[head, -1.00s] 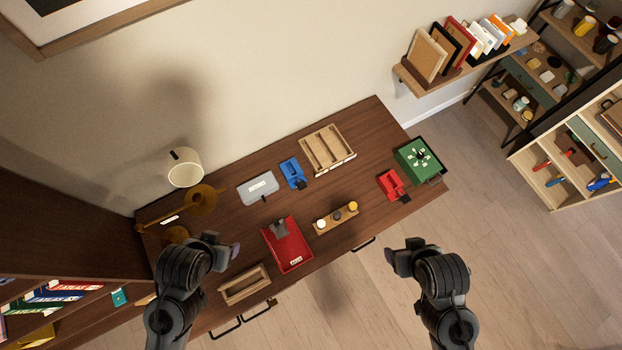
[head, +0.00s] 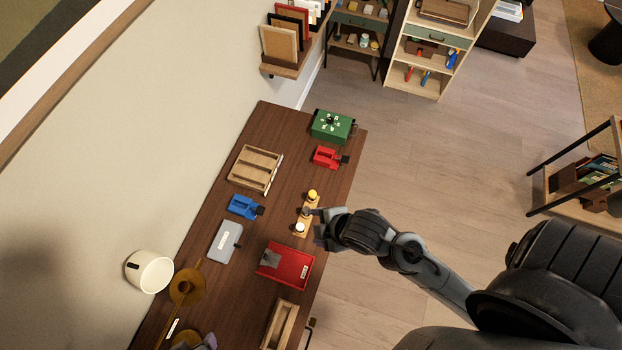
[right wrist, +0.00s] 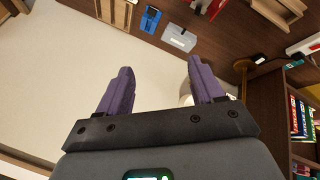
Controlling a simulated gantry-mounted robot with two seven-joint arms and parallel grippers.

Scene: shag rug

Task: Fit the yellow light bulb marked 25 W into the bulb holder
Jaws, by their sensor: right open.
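A yellow bulb (head: 312,195) stands at the far end of a small wooden rack (head: 308,221) on the desk in the head view. A dark bulb (head: 305,211) and a white bulb (head: 299,227) stand in the same rack. The 25 W marking is too small to read. I cannot tell which item is the bulb holder. My right gripper (head: 320,229) is beside the rack's right side, near the white bulb. In the right wrist view its purple fingers (right wrist: 160,85) are apart with nothing between them. A purple tip, apparently of my left gripper (head: 210,341), shows at the bottom edge.
On the desk are a red tray (head: 304,283), grey case (head: 212,244), blue device (head: 239,207), red device (head: 323,157), green box (head: 345,129), wooden organiser (head: 238,178) and brass lamp (head: 187,300) with white shade (head: 150,272).

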